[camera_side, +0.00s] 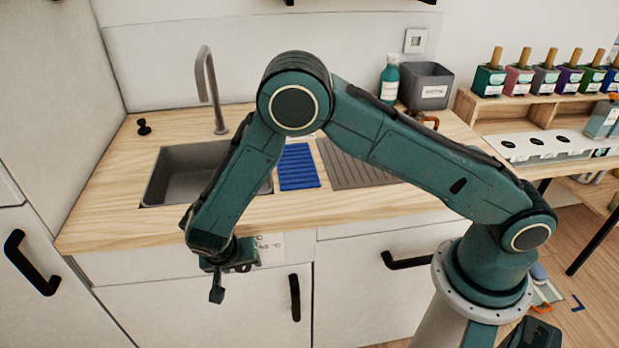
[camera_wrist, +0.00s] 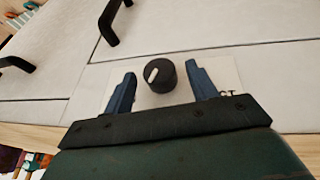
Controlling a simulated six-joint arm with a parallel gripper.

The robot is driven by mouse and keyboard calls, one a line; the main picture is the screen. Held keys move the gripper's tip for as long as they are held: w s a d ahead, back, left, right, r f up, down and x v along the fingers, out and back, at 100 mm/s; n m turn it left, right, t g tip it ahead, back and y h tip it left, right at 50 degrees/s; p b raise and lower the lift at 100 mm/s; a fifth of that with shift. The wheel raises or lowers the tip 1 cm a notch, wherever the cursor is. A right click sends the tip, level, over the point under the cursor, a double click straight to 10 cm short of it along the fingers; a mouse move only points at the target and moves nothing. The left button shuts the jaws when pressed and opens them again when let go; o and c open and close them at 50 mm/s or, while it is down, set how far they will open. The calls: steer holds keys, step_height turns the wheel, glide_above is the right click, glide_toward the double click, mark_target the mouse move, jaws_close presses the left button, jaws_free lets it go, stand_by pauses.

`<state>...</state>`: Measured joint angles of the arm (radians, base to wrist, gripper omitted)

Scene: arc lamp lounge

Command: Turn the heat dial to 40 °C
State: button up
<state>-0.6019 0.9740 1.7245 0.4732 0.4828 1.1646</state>
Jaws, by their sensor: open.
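The heat dial (camera_wrist: 160,76) is a round black knob with a white pointer mark, on a pale plate (camera_wrist: 219,70) fixed to the white cabinet front. In the wrist view it sits between and slightly beyond the two blue fingers of my gripper (camera_wrist: 160,88). The fingers are open, with a gap on each side of the knob. The pointer mark lies on the left part of the knob's face. In the side view my gripper (camera_side: 219,282) is in front of the cabinet below the counter edge and hides the dial. Part of the plate (camera_side: 270,249) shows to its right, its print too small to read.
A black cabinet handle (camera_side: 295,297) stands to the right of my gripper, and another handle (camera_side: 407,261) is further right. The wooden counter (camera_side: 110,226) overhangs above, with a sink (camera_side: 172,174) and blue mat (camera_side: 298,168). The cabinet front left of the gripper is clear.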

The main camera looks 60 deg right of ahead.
steer(key=v, duration=1.3)
steer(key=shift+r, duration=0.2)
steer(key=shift+s+a, duration=0.1)
steer(key=s+d+r+n+t+y, duration=0.1)
steer(key=s+d+r+n+y, duration=0.15)
steer(key=d+r, duration=0.55)
steer(key=s+d+r+n+y, duration=0.1)
steer(key=s+d+r, duration=0.3)
steer(key=d+r, duration=0.45)
steer(key=s+d+r+n+t, duration=0.1)
steer(key=s+d+r+n, duration=0.1)
steer(key=s, duration=0.7)
steer(key=s+d+r+n+t, duration=0.1)
steer(key=s+d+r+n, duration=0.2)
steer(key=s, duration=0.5)
steer(key=shift+s+d+r+t+y, duration=0.35)
steer(key=shift+r+t+y, duration=0.1)
steer(key=shift+r, duration=0.1)
